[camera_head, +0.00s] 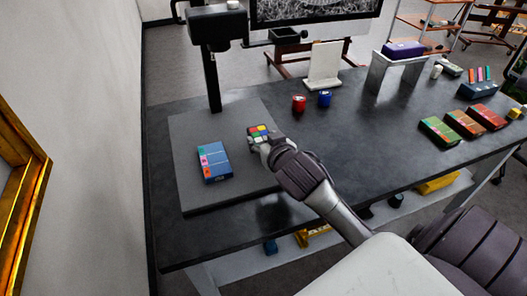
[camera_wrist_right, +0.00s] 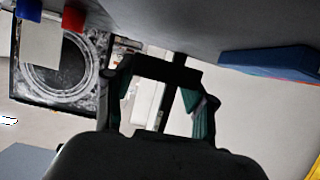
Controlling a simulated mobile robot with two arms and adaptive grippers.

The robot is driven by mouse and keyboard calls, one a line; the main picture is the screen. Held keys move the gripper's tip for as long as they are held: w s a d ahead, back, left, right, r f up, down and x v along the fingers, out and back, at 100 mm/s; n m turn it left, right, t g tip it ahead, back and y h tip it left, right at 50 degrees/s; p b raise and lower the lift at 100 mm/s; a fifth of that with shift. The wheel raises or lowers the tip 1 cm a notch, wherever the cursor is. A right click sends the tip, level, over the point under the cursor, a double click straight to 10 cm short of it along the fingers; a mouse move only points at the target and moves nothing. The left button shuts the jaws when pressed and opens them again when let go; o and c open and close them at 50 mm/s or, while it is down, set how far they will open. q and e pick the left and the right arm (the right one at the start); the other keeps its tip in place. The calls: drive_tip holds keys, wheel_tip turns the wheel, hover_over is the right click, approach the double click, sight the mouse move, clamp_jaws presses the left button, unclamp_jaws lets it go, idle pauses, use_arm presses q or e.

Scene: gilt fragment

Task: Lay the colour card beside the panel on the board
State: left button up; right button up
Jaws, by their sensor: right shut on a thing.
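The colour card (camera_head: 258,131), a small dark card with bright colour squares, is in my right gripper (camera_head: 266,146) in the head view. The gripper is shut on its near edge, over the right part of the grey board (camera_head: 192,128). The panel (camera_head: 213,162), a blue slab with coloured patches along its left side, lies on the board left of the card, with a gap between them. In the right wrist view, the card (camera_wrist_right: 155,68) shows as a dark edge at the fingertips, and the panel (camera_wrist_right: 270,63) is at upper right. My left gripper is not in view.
A black stand (camera_head: 212,80) rises at the board's back edge. A red jar (camera_head: 299,103) and a blue jar (camera_head: 325,99) stand behind on the dark table (camera_head: 365,135). Several coloured boxes lie at the right. The board is bare between panel and card.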

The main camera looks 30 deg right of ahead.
wheel_tip(320, 180, down, 4)
drive_tip(key=shift+r, duration=0.25)
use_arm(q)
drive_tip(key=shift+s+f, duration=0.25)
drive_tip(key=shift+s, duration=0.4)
use_arm(e)
drive_tip(key=shift+f, duration=0.25)
drive_tip(key=shift+f, duration=0.1)
drive_tip(key=o, duration=1.1)
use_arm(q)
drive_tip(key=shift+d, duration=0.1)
use_arm(e)
drive_tip(key=shift+o, duration=0.2)
